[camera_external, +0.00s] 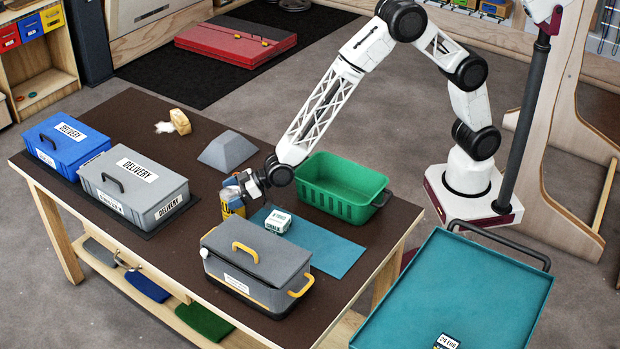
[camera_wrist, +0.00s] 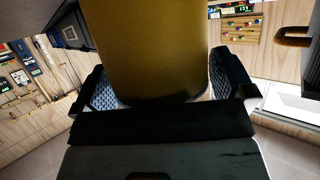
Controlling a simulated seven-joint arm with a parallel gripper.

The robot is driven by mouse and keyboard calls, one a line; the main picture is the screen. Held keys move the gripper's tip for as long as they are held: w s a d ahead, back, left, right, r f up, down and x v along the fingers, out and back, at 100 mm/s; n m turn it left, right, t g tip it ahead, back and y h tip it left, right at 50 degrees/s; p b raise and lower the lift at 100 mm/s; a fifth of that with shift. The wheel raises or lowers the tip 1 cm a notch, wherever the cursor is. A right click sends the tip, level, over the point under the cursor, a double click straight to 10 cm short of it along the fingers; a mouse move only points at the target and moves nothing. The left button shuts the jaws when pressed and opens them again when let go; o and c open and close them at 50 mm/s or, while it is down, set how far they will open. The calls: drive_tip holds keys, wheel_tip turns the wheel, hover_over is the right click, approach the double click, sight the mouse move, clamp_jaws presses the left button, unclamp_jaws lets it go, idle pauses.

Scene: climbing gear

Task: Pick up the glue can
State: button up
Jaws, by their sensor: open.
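The glue can, a yellow can (camera_external: 234,208) with a dark label band, stands on the brown tabletop left of the teal mat. My gripper (camera_external: 243,187) is at the can's upper part, and its fingers partly cover the can in the external view. In the wrist view the yellow can (camera_wrist: 150,45) fills the middle between the two textured finger pads, one on each side. My gripper is open around it. Whether the pads touch the can is hard to tell.
A grey lidded box (camera_external: 257,270) stands in front, and a green crate (camera_external: 341,190) to the right. A white-and-teal box (camera_external: 278,222) sits on the teal mat (camera_external: 335,253). A grey wedge (camera_external: 228,151) lies behind. Grey (camera_external: 133,188) and blue (camera_external: 64,145) delivery boxes stand left.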

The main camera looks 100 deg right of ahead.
drive_tip(key=shift+c, duration=0.2)
drive_tip(key=c, duration=1.1)
drive_tip(key=shift+o, duration=0.2)
drive_tip(key=shift+r, duration=0.15)
drive_tip(key=shift+r, duration=4.95)
